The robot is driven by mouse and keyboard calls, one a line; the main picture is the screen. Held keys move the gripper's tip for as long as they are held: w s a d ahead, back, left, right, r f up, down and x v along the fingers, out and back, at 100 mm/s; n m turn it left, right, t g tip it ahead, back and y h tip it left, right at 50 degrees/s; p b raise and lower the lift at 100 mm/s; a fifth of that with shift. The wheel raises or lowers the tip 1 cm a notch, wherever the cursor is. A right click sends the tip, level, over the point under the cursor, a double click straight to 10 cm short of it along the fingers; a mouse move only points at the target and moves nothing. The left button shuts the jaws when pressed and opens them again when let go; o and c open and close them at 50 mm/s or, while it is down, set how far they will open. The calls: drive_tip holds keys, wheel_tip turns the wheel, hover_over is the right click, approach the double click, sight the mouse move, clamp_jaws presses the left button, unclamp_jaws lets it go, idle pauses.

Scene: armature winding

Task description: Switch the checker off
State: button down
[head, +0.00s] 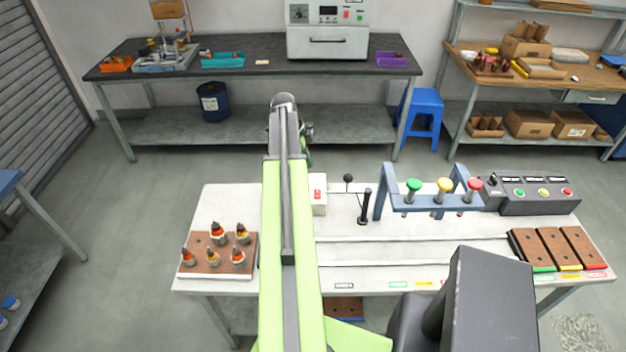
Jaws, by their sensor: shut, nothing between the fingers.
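A dark grey control box (538,194) stands at the back right of the white worktable. Whether either is switched on is too small to tell. My green and grey arm reaches up the picture across the table. Its fingers are hidden behind the arm.
A blue frame (379,193) with green, yellow and red knobs stands left of the control box, beside a black lever (365,207). Brown blocks (556,249) lie at the right. A brown board (200,250) holds several armatures at the left. The table's middle is mostly clear.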

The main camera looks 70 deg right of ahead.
sight(318, 191)
drive_tip(key=b+x, duration=0.9)
drive_tip(key=w+b+x, duration=0.1)
drive_tip(key=b+x, duration=0.3)
drive_tip(key=shift+f, duration=0.45)
drive_tip(key=shift+f+b, duration=0.15)
drive_tip(key=shift+b, duration=0.15)
drive_tip(key=shift+d+f, duration=0.1)
drive_tip(key=shift+f, duration=0.15)
drive_tip(key=shift+r, duration=0.1)
